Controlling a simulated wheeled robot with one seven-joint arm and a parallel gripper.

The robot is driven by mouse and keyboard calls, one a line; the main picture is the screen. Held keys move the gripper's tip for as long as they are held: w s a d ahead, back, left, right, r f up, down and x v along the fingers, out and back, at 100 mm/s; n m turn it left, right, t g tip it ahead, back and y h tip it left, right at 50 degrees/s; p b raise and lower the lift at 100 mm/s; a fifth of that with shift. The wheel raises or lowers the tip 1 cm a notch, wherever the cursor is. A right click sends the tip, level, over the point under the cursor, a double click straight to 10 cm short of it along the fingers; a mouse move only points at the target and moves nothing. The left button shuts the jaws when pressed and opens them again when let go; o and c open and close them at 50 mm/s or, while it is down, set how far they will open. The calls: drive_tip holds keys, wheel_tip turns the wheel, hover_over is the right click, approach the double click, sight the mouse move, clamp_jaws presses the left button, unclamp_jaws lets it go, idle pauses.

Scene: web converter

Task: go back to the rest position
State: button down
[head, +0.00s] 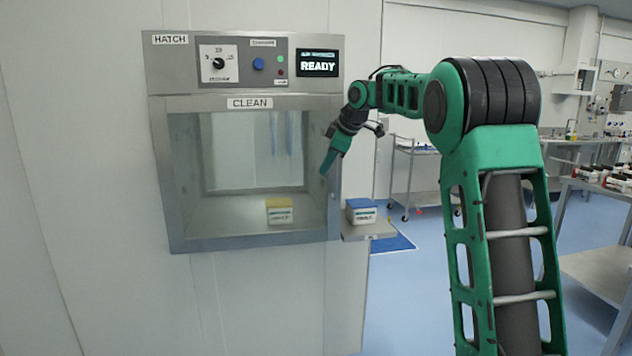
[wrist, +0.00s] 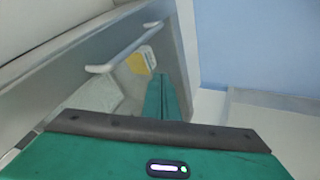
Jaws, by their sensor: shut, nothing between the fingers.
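My gripper (head: 328,163) is shut and empty. It hangs pointing down in front of the right edge of the hatch (head: 157,170), above a small side shelf. In the wrist view its green fingers (wrist: 164,98) lie together beside a pale bar handle (wrist: 125,48). A yellow-topped box (head: 279,210) stands inside the hatch chamber, and its yellow part also shows in the wrist view (wrist: 137,64). A blue-topped box (head: 361,210) stands on the side shelf (head: 372,230), below and right of my gripper.
The control panel above the chamber has a black knob (head: 218,63), a blue button (head: 258,64) and a screen (head: 319,63) reading READY. A steel cart (head: 412,170) stands behind my arm. A bench (head: 600,268) with several small items is at right.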

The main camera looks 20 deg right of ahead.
drive_tip(key=s+d+f+m+g+h, duration=0.1)
drive_tip(key=s+d+f+m, duration=0.15)
drive_tip(key=s, duration=0.55)
drive_tip(key=s+d+f+m+g, duration=0.15)
drive_tip(key=s+m, duration=0.25)
drive_tip(key=s, duration=0.4)
drive_tip(key=s+d+f+m+g+h, duration=0.1)
drive_tip(key=s+f+m, duration=0.2)
drive_tip(key=s, duration=0.6)
drive_tip(key=s+a+f+m+g, duration=0.1)
drive_tip(key=s+f+m, duration=0.2)
drive_tip(key=s, duration=0.6)
drive_tip(key=s+f+m+g, duration=0.1)
drive_tip(key=s+f+m, duration=0.1)
drive_tip(key=s+f, duration=0.5)
drive_tip(key=s+a+f+m+g, duration=0.1)
drive_tip(key=s+f+m, duration=0.2)
drive_tip(key=s, duration=1)
drive_tip(key=shift+a+f+m, duration=0.3)
drive_tip(key=shift+f+m, duration=0.05)
drive_tip(key=shift+f, duration=0.55)
drive_tip(key=shift+s+g, duration=0.1)
drive_tip(key=shift+g, duration=0.15)
